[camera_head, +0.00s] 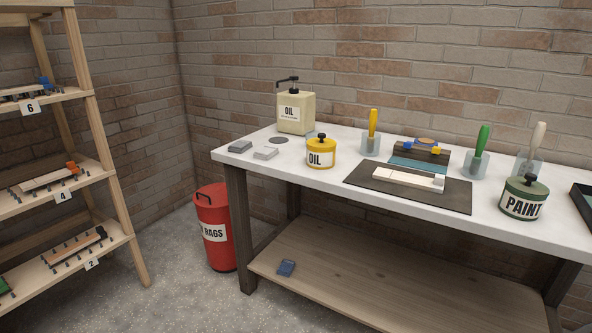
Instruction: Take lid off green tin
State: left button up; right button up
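The green tin (522,200) stands upright near the front edge at the right of the white-topped workbench (330,184). It carries a pale label reading "PAINT". Its dark green lid (527,186) sits on top and has a black knob (531,178). Neither of my grippers shows in the head view.
Brushes in glass holders, including a green-handled brush (482,141), stand behind a dark mat (456,197). A dark tray (584,200) lies right of the green tin. A red bin (214,232) stands on the floor.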

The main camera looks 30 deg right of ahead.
aim_at(528, 184)
jog(key=z, duration=2.2)
